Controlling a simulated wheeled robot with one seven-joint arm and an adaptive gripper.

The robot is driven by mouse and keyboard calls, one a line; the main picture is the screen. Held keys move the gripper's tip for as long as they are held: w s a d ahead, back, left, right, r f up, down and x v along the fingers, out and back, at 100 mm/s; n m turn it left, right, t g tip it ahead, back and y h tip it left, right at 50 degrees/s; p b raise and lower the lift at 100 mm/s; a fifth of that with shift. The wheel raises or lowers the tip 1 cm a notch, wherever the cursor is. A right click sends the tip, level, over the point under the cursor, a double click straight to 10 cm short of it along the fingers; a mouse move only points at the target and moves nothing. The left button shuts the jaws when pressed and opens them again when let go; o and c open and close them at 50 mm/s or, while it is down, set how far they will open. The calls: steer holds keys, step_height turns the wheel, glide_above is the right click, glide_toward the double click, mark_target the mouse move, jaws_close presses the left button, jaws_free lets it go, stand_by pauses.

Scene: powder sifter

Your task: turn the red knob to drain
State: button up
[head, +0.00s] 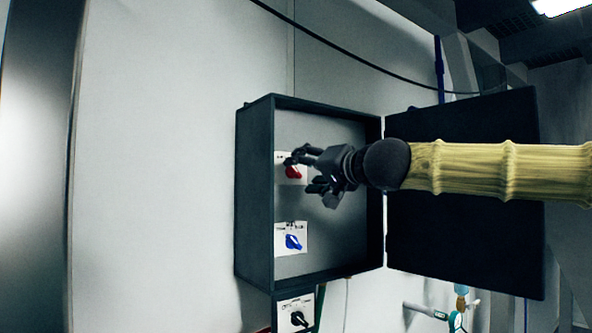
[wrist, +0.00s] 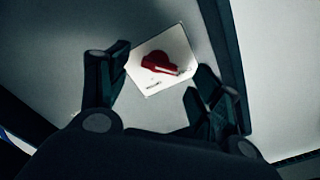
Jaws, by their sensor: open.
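The red knob (head: 292,172) sits on a white label plate inside an open dark wall box, in the upper part of the box. In the wrist view the red knob (wrist: 157,63) lies beyond and between my fingertips, its pointer towards the lower right of the plate. The lettering on the plate is too small to read. My gripper (head: 308,171) is open and empty in front of the knob, reaching in from the right. In the wrist view my gripper (wrist: 158,84) has its fingers spread either side of the plate, apart from the knob.
A blue knob (head: 293,242) on its own white plate is below the red one. A black knob (head: 298,318) is under the box. The box door (head: 470,240) hangs open to the right, behind my arm. The wall at left is clear.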

mark_target(295, 172)
steer(key=shift+p+x, duration=0.45)
steer(key=shift+x, duration=1.55)
steer(key=shift+c, duration=0.2)
steer(key=c, duration=1)
